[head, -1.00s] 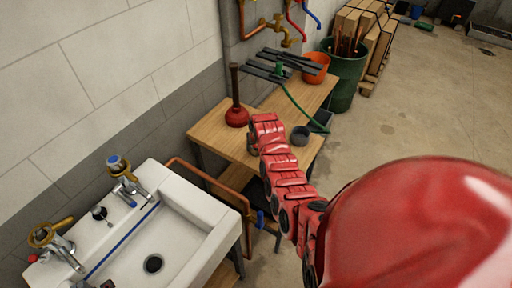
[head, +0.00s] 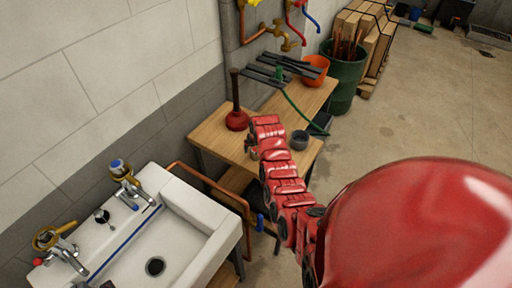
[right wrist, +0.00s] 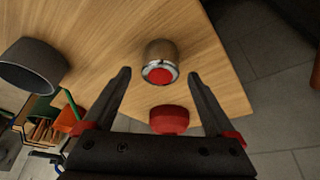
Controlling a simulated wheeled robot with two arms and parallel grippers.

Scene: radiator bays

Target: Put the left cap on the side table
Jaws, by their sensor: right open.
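A short metal cap with a red round face (right wrist: 160,62) is on the bare wood of the side table (right wrist: 110,35), near its edge. It shows in the right wrist view, between the fingertips of my right gripper (right wrist: 158,74). The fingers are open, with a gap on both sides of the cap. In the head view the red right arm reaches over the near part of the side table (head: 215,135); it mostly hides the gripper, and only a small bit of something shows left of the arm. My left gripper is not in view.
A red plunger (head: 237,120) and a grey cup (head: 299,140) stand on the side table near the arm. Dark slats and an orange bucket (head: 316,68) are farther back. A white sink (head: 180,250) with taps is at lower left. Clear floor lies right.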

